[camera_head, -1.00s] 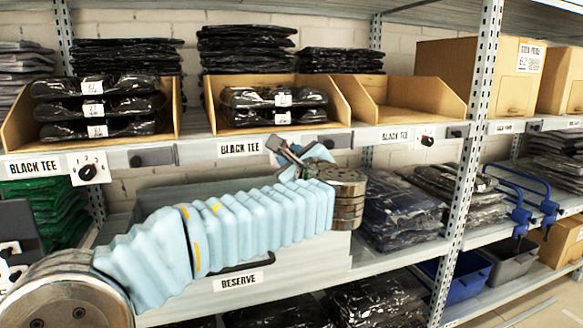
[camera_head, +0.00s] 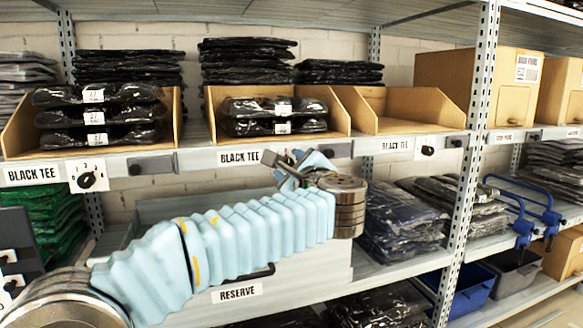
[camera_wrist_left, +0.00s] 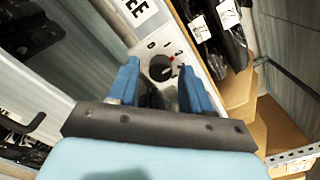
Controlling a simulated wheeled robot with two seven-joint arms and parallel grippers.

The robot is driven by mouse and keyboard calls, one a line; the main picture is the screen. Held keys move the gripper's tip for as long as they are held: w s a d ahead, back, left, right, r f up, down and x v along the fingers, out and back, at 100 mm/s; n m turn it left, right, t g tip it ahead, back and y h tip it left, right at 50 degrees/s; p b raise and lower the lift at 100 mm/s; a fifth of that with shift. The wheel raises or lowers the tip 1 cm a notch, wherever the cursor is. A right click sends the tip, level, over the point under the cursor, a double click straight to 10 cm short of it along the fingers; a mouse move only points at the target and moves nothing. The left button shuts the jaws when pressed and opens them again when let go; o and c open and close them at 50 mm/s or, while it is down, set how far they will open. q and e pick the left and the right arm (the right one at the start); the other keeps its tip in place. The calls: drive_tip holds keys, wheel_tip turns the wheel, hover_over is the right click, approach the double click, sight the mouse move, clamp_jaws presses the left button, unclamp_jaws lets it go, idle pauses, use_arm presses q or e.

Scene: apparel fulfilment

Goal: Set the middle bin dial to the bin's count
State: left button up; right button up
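The middle bin (camera_head: 341,122) is an open wooden bin holding two black bagged tees (camera_head: 275,106), stacked, with white tags. Its dial is hidden behind my left gripper (camera_head: 284,164) in the head view. In the left wrist view the dial (camera_wrist_left: 159,68) is a round black knob with a red mark at its upper right, on a white plate with printed numbers. I cannot read surely which number the mark meets. My left gripper (camera_wrist_left: 153,84) is open, its blue fingers apart on either side of the knob's lower part in the picture; contact cannot be told. My right gripper is not in view.
A left bin (camera_head: 176,120) holds three bagged tees above its own dial (camera_head: 87,180). A right bin (camera_head: 405,122) is empty, with another dial (camera_head: 428,150). A grey RESERVE drawer (camera_head: 300,280) lies below my left arm. A perforated upright (camera_head: 472,150) stands to the right.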

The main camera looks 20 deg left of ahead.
use_arm(q)
drive_tip(key=shift+s, duration=0.1)
drive_tip(key=v, duration=1.3)
drive_tip(key=shift+s+d+b, duration=0.25)
drive_tip(key=shift+b, duration=0.05)
